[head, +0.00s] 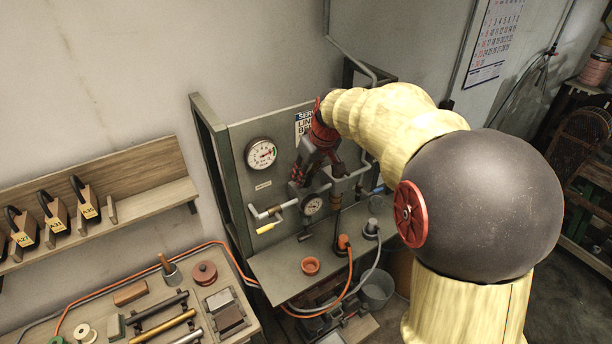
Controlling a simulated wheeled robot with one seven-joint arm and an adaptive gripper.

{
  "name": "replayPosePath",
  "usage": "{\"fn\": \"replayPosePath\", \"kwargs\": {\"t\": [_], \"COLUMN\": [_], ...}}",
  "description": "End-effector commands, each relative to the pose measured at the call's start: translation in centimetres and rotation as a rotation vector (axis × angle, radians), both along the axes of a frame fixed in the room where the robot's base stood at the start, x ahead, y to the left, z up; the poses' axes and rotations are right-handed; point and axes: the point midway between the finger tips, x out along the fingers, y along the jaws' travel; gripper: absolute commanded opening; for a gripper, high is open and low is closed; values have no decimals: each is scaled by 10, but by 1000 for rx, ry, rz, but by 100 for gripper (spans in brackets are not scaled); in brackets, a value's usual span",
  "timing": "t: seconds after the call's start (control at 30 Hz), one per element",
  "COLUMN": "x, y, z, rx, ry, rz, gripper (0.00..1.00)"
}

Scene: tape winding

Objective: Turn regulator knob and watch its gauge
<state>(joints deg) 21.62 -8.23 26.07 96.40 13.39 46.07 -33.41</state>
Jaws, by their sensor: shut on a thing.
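My gripper (299,178) reaches down from the upper right to the panel. Its jaws are shut at the regulator, just above and left of the small gauge. The regulator knob is mostly hidden by the jaws.
A pipe with a yellow-handled valve (270,227) is left of the small gauge, and a blue-handled valve (376,190) is to the right. The shelf below holds an orange cup (310,265) and hoses. A tool bench (95,310) stands at lower left.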

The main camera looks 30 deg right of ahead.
Motion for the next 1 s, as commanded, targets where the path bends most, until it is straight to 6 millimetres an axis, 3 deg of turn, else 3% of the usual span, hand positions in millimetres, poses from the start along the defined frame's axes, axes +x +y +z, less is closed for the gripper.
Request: {"fn": "replayPosePath", "kwargs": {"t": [0.4,0.43,0.73,1.0], "x": [0,0,0,0], "y": [0,0,0,0], "z": [0,0,0,0], "rx": [0,0,0,0], "ry": [0,0,0,0], "rz": [5,5,5,5], "gripper": [4,31,47,47]}}
